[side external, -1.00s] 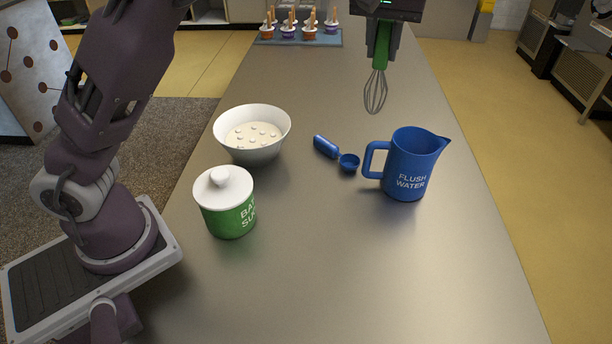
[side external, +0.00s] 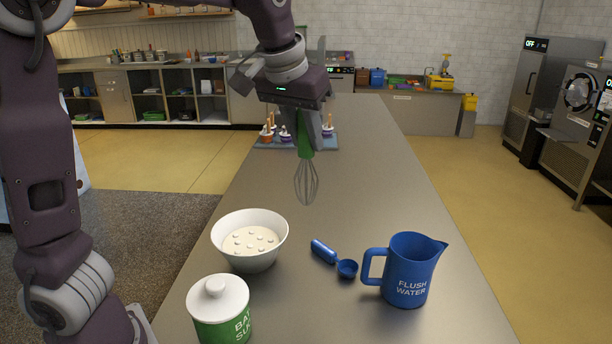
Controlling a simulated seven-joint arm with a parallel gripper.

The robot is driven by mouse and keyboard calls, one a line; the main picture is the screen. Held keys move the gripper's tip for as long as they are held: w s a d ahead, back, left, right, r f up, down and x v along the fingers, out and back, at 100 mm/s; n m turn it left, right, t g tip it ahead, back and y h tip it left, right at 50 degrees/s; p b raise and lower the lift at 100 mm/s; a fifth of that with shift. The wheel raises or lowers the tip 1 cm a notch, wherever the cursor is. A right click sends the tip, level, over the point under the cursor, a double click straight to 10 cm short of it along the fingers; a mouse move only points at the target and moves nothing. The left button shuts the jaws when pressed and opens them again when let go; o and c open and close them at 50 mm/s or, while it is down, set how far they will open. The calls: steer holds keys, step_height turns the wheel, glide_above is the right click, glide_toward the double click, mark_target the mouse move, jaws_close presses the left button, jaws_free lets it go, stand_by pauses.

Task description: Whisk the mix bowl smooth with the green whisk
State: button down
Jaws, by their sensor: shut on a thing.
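The white mix bowl (side external: 250,262) stands on the counter left of centre. It holds a pale cream mix (side external: 249,240) with several white lumps on its surface. My gripper (side external: 305,140) is shut on the green handle of the whisk (side external: 306,182). The whisk hangs wires down in the air, above and behind the bowl and a little to its right. The wires are clear of the bowl and the mix.
A blue scoop (side external: 332,258) lies right of the bowl. A blue "FLUSH WATER" jug (side external: 408,270) stands farther right. A green canister with a white lid (side external: 221,315) stands in front of the bowl. A blue mat with small cups (side external: 268,145) is at the back.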

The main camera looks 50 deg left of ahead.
steer(key=s+a, duration=0.6)
steer(key=a, duration=0.6)
step_height(320, 180, down, 17)
steer(key=shift+s+r, duration=0.15)
steer(key=shift+s, duration=0.1)
stand_by(0.3)
